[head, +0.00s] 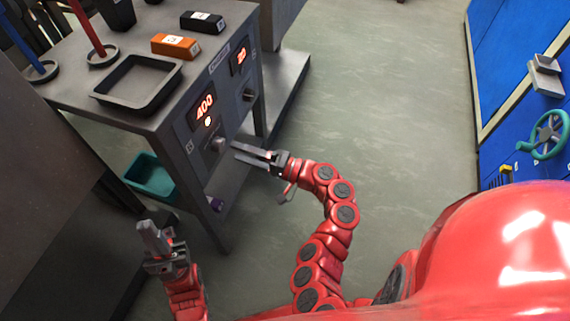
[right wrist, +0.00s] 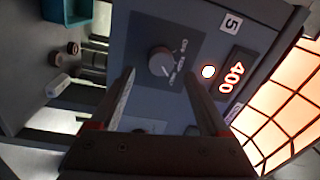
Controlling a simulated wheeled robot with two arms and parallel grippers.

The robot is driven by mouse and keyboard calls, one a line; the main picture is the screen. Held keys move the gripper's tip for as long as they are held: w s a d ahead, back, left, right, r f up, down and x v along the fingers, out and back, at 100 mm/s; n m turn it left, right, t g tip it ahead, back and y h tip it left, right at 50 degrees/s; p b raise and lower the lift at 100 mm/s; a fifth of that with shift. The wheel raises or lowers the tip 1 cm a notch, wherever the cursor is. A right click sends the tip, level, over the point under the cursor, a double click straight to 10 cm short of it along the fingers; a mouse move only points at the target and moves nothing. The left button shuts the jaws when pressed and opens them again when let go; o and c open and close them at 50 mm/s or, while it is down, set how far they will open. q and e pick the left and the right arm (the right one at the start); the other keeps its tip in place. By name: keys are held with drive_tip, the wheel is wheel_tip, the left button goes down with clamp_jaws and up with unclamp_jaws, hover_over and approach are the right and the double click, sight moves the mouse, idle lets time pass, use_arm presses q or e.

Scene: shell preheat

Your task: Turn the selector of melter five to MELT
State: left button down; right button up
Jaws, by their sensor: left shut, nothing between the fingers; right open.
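The panel of melter five (head: 197,125) is on the side of the dark bench in the head view. It has a lit 400 display (head: 205,106) and a round grey selector knob (head: 219,144). The right wrist view shows the knob (right wrist: 160,62), a label 5 (right wrist: 231,22) and a glowing round light (right wrist: 208,71). My left gripper (head: 153,238) is shut and empty, at lower left.
A second panel with a lit display (head: 240,57) and knob (head: 248,95) is farther along the bench. On top are a black tray (head: 138,83), an orange box (head: 175,46) and a black box (head: 202,22). A teal bin (head: 150,175) is below. Floor to the right is clear.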

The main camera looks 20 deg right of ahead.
drive_tip(key=r+p+v, duration=0.1)
drive_tip(key=v, duration=1.2)
drive_tip(key=shift+f+p, duration=0.3)
drive_tip(key=shift+f, duration=0.15)
